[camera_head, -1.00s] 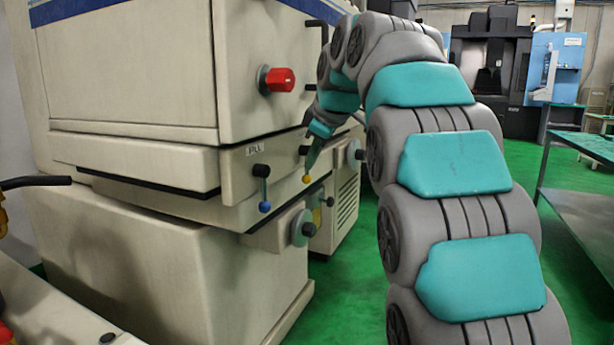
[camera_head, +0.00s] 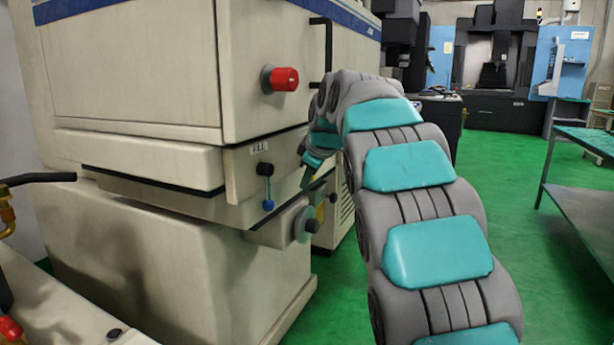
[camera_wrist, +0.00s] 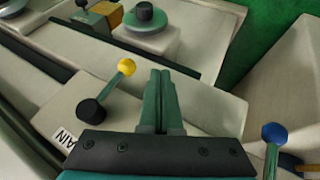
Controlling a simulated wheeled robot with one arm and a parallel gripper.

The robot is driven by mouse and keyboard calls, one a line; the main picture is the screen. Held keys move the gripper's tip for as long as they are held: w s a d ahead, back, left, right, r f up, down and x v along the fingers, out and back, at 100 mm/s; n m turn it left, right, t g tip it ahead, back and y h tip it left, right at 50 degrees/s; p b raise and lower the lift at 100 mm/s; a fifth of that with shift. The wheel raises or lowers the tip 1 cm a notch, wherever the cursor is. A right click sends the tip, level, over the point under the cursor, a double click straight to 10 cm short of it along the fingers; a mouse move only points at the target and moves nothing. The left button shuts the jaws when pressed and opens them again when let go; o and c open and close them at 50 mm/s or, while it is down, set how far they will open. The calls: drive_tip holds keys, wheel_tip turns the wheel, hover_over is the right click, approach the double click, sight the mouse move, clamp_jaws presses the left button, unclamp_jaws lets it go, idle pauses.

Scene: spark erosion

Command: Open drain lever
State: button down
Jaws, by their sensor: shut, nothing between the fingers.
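The drain lever has a black hub (camera_wrist: 91,110) and a yellow ball knob (camera_wrist: 126,67) in the wrist view. Its stem slants from the hub up and right in that picture. A partly cut-off label (camera_wrist: 66,134) reading "AIN" lies beside the hub. My gripper (camera_wrist: 160,78) is shut and empty, its fingertips just right of the yellow knob with a small gap in the picture. Whether they touch at depth I cannot tell. In the head view my gripper (camera_head: 308,178) is beside the machine, and the drain lever is hidden there.
A similar lever with a blue knob (camera_head: 268,204) hangs down left of my gripper; its blue knob also shows in the wrist view (camera_wrist: 272,132). A round black knob (camera_head: 306,224) sits below. A red knob (camera_head: 283,79) sticks out above.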

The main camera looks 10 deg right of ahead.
drive_tip(key=shift+w+d+r, duration=0.1)
drive_tip(key=shift+w+d, duration=0.2)
drive_tip(key=shift+w, duration=0.3)
drive_tip(key=shift+w+d+r, duration=0.1)
drive_tip(key=shift+w+d, duration=0.2)
drive_tip(key=shift+w, duration=0.25)
drive_tip(key=shift+f, duration=0.25)
